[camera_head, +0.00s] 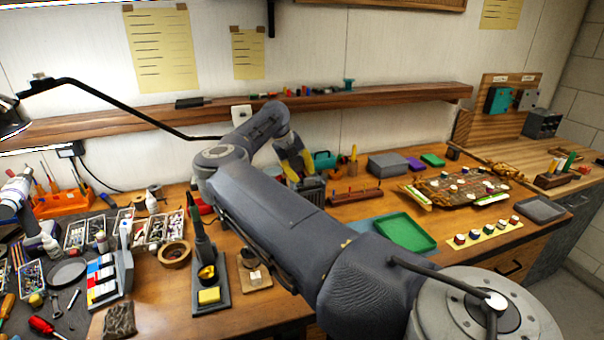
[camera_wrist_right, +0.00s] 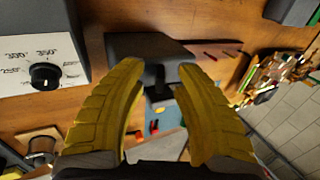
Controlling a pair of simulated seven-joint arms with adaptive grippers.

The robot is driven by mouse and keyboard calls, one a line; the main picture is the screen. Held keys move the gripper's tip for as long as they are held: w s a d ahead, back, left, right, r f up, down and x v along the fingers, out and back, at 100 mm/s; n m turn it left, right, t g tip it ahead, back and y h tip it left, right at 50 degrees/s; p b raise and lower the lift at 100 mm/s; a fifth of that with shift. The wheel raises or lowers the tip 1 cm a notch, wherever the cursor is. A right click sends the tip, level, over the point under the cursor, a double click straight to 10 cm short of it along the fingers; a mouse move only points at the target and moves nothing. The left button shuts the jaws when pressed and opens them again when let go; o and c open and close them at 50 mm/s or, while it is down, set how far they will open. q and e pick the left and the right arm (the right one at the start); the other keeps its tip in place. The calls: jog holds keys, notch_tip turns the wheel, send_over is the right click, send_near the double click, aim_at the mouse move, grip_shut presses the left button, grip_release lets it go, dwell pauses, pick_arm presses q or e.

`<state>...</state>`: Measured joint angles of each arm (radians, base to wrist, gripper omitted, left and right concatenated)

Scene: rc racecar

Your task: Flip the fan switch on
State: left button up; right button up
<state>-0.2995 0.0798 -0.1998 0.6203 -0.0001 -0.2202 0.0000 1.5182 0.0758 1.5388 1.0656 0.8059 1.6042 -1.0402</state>
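My right gripper (camera_head: 293,160) has yellow fingers and reaches over the middle of the bench. It is just above and beside a dark, ribbed box (camera_head: 310,188) that looks like the fan. In the right wrist view my right gripper (camera_wrist_right: 160,72) is open, with nothing held between its fingers. A dark block on a short stem (camera_wrist_right: 145,48) shows beyond the fingertips; it may be the same fan. I cannot make out the fan switch or its position.
A grey box with a temperature dial (camera_wrist_right: 45,77) stands close to the left finger. A green tray (camera_head: 405,232), a grey box (camera_head: 388,165) and a circuit-like board (camera_head: 462,187) lie to the right. A soldering stand (camera_head: 210,280) and an orange holder (camera_head: 62,202) are on the left.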

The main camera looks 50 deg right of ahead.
jog(key=shift+c, duration=0.2)
grip_shut()
dwell(0.3)
jog(key=shift+s+d+r+t+y, duration=0.1)
jog(key=shift+d+t+y, duration=0.15)
jog(key=shift+y, duration=0.3)
jog(key=shift+s+d+r+t+y, duration=0.1)
jog(key=shift+t+y, duration=0.25)
jog(key=shift+y, duration=0.2)
jog(key=shift+s+d+t+y, duration=0.2)
jog(key=shift+d+t+y, duration=0.15)
jog(key=shift+t+y, duration=0.55)
jog(key=shift+s+d+f+t+y, duration=0.15)
jog(key=shift+t+y, duration=0.15)
jog(key=shift+y, duration=0.4)
jog(key=shift+d+r+t+y, duration=0.15)
jog(key=shift+t+y, duration=0.15)
jog(key=shift+y, duration=0.4)
jog(key=shift+s+d+f+t+y, duration=0.15)
jog(key=shift+t+y, duration=0.15)
jog(key=shift+y, duration=0.4)
